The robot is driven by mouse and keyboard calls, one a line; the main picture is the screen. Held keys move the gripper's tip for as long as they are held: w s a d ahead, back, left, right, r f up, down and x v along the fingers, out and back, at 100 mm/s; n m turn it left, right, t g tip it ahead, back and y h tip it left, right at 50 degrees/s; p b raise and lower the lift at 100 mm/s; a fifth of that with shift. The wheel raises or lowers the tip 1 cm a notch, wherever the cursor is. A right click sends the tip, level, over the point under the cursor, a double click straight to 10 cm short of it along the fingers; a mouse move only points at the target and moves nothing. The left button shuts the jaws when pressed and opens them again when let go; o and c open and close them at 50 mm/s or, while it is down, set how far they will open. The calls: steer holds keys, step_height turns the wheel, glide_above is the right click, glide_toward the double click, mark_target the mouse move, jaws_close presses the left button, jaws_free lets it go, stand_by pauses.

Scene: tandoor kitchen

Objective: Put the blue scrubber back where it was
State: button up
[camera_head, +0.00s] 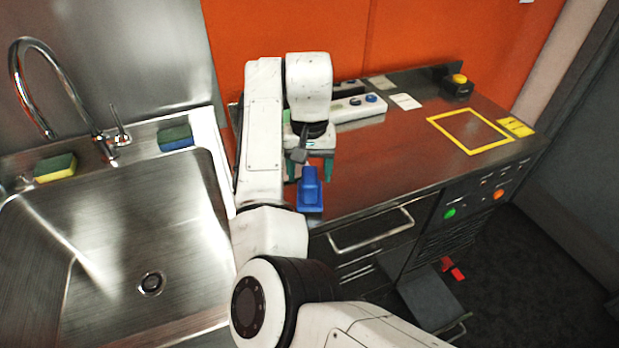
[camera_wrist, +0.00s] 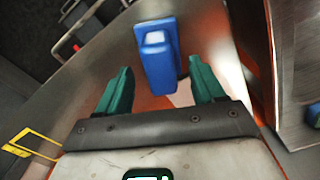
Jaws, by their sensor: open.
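A blue scrubber (camera_head: 311,192), a block with a narrower raised part, is near the counter's front edge, just right of my arm. In the wrist view the blue scrubber (camera_wrist: 157,58) appears between and beyond the two green fingertips, with a pale square patch on it. My gripper (camera_head: 309,172) points down above the counter; its fingers (camera_wrist: 160,78) are spread, with visible gaps to the scrubber on both sides. I cannot tell how high the fingertips are over it. A yellow square outline (camera_head: 470,131) is marked on the counter's right part.
A sink (camera_head: 110,255) lies left, with a blue-and-green sponge (camera_head: 175,138) and a green-and-yellow sponge (camera_head: 55,168) on its ledge. A white switch strip (camera_head: 358,107) and a yellow-buttoned black box (camera_head: 458,86) stand at the back. The counter's middle right (camera_head: 400,155) is clear.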

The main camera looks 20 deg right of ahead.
step_height(320, 180, up, 10)
steer(key=p, duration=0.1)
steer(key=shift+f, duration=0.25)
steer(key=s+d+f, duration=0.2)
steer(key=d+f, duration=0.1)
steer(key=d, duration=0.1)
steer(key=s+d+f+h, duration=0.1)
steer(key=s+d+f, duration=0.1)
steer(key=d+f, duration=0.2)
steer(key=s+d+f+m+h, duration=0.1)
steer(key=s+d+f, duration=0.1)
steer(key=d+f, duration=0.1)
steer(key=shift+d+f+t, duration=0.3)
steer(key=shift+d+t, duration=0.1)
steer(key=shift+d, duration=0.35)
steer(key=s+d+f+n+h, duration=0.1)
steer(key=s+d+f+h, duration=0.1)
steer(key=s+d+f, duration=0.5)
steer(key=s+a+f+n+y, duration=0.1)
steer(key=s+a+f, duration=0.2)
steer(key=s, duration=0.5)
steer(key=s+a+f+n+y, duration=0.1)
steer(key=s+a+f, duration=0.3)
steer(key=s, duration=0.4)
steer(key=s+a+f+n+y, duration=0.1)
steer(key=s+a+f, duration=0.3)
steer(key=s, duration=0.5)
steer(key=shift+a+n+y, duration=0.3)
steer(key=shift+n+y, duration=0.1)
steer(key=shift+n, duration=0.1)
